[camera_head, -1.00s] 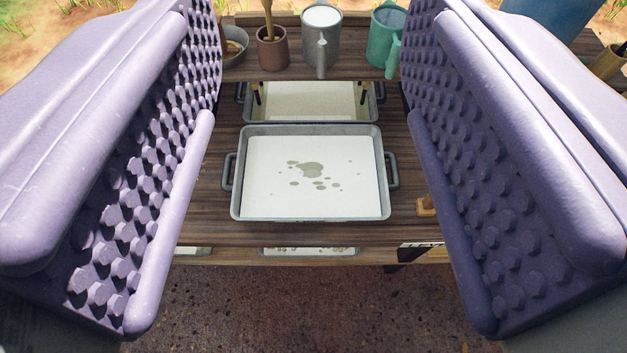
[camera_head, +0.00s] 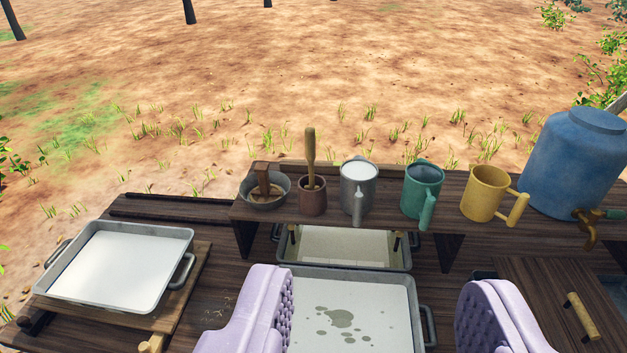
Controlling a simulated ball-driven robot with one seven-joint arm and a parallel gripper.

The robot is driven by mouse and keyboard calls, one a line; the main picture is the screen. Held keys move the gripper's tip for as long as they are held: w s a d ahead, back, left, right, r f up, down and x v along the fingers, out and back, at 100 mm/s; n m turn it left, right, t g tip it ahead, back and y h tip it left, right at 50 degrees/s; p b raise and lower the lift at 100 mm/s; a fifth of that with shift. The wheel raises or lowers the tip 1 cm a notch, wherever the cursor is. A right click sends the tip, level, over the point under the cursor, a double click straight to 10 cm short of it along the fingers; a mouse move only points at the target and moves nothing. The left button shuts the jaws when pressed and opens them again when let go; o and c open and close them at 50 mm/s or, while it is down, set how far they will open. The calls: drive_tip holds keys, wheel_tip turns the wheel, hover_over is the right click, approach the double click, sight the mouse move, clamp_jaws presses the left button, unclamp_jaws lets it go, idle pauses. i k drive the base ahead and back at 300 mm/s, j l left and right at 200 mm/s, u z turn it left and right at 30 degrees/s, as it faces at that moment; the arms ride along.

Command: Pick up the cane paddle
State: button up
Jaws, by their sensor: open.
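What looks like the cane paddle (camera_head: 310,157) is a tan wooden stick with a broader upper end. It stands upright in a small brown cup (camera_head: 313,201) on the raised shelf, and the cup hides its lower end. My gripper (camera_head: 378,290) shows low in the picture as two purple studded jaws, open and wide apart with nothing held. The jaws are nearer to me than the paddle, which lies beyond and above the left jaw in the picture.
A grey bowl (camera_head: 266,194) stands left of the cup. A grey mug (camera_head: 357,184), a green mug (camera_head: 422,191) and a yellow mug (camera_head: 485,193) stand to its right, then a blue barrel (camera_head: 573,160). A spotted tray (camera_head: 385,290) shows between the jaws. A white-filled tray (camera_head: 178,235) sits left.

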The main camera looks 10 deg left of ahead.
sight(310, 137)
drive_tip(key=i+j, duration=0.2)
drive_tip(key=i, duration=0.25)
drive_tip(key=i+j, duration=0.15)
drive_tip(key=i, duration=0.25)
drive_tip(key=i+j, duration=0.2)
drive_tip(key=i, duration=0.25)
